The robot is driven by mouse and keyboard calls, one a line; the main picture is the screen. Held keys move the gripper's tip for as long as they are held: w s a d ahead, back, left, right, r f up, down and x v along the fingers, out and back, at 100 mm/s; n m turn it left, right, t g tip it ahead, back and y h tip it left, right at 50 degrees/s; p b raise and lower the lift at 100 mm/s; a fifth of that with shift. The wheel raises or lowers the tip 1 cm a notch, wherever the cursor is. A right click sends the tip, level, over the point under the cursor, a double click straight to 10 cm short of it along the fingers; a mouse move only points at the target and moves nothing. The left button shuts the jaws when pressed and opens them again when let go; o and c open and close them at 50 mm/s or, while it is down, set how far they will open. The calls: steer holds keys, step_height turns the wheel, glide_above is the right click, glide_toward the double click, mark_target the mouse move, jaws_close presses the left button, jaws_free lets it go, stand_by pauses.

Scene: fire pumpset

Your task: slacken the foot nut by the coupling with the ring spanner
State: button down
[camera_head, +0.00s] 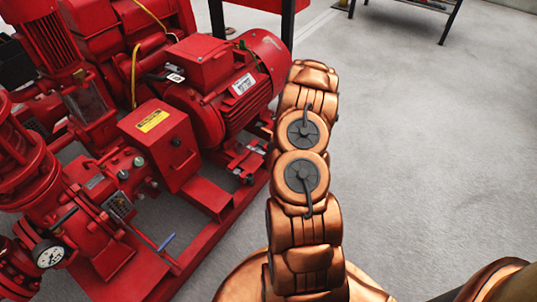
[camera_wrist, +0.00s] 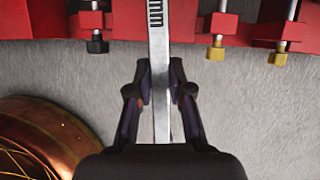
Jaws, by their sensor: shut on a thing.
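In the wrist view my gripper (camera_wrist: 160,84) is shut on a flat silver bar, the spanner (camera_wrist: 158,38), with dark marks along its upper part. The bar runs up past the red base frame and out of the top of the picture, so its far end is not seen. A black-headed bolt (camera_wrist: 97,45) stands left of the bar, and brass-coloured bolts (camera_wrist: 216,50) stand to its right. I cannot tell which one is the foot nut. In the head view the red motor (camera_head: 222,90) and the red guard box (camera_head: 160,143) show; my arm hides the gripper and spanner.
The red base frame (camera_head: 205,243) runs along the pumpset's near side. A pressure gauge (camera_head: 49,255) and a blue-tipped lever (camera_head: 166,242) are at lower left. Bare grey floor (camera_head: 430,130) lies to the right, with a table (camera_head: 425,7) at the back.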

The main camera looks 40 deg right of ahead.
steer(key=shift+f+b, duration=0.4)
steer(key=shift+f, duration=0.8)
steer(key=shift+d+p, duration=0.15)
steer(key=shift+p, duration=0.15)
